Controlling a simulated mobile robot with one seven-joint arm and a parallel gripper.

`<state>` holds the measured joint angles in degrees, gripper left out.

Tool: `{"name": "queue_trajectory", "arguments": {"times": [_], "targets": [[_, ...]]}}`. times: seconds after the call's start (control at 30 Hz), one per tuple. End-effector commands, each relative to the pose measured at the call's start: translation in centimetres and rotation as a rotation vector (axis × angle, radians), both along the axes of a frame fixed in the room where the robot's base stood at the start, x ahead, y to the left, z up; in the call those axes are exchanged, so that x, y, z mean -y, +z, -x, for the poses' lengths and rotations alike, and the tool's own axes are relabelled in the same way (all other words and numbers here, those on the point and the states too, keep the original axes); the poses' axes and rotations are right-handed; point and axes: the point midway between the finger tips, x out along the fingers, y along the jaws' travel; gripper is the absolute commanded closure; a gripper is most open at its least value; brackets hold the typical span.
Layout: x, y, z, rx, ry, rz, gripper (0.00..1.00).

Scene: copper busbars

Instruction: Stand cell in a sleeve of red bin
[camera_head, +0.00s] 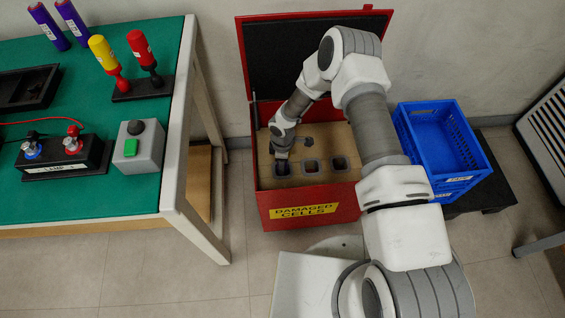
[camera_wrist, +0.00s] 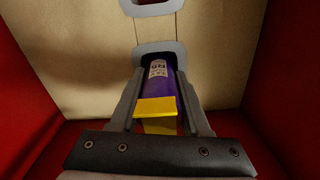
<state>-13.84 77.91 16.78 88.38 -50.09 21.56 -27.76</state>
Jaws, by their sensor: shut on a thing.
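The red bin (camera_head: 347,208), labelled "DAMAGED CELLS", stands on the floor with its lid open. Its tan insert has several grey-rimmed sleeves, including a middle one (camera_head: 311,167) and a right one (camera_head: 340,163) in the front row. My gripper (camera_head: 282,157) points down into the bin over the front-left sleeve (camera_head: 281,169). In the wrist view my gripper (camera_wrist: 160,112) is shut on a purple cell (camera_wrist: 158,82) with a white label and a yellow end towards me. The cell's far end meets a sleeve opening (camera_wrist: 168,47); how deep it sits is hidden.
A green-topped bench (camera_head: 70,198) stands left, holding two purple cells (camera_head: 62,24), yellow and red tools (camera_head: 120,60) and a grey button box (camera_head: 139,147). A blue crate (camera_head: 440,145) stands right of the bin. The bin's red walls (camera_wrist: 275,75) flank my gripper.

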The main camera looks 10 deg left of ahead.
Motion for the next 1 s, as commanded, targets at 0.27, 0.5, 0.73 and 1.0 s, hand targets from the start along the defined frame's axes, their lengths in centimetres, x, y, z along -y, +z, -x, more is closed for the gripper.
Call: {"name": "queue_trajectory", "arguments": {"times": [0.27, 0.5, 0.73, 1.0], "targets": [[0.0, -0.7, 0.0, 0.001, 0.000, 0.000, 1.00], [0.0, -1.2, 0.0, 0.001, 0.000, 0.000, 1.00], [0.0, -1.7, 0.0, 0.001, 0.000, 0.000, 1.00], [0.0, -1.6, 0.0, 0.001, 0.000, 0.000, 1.00]]}}
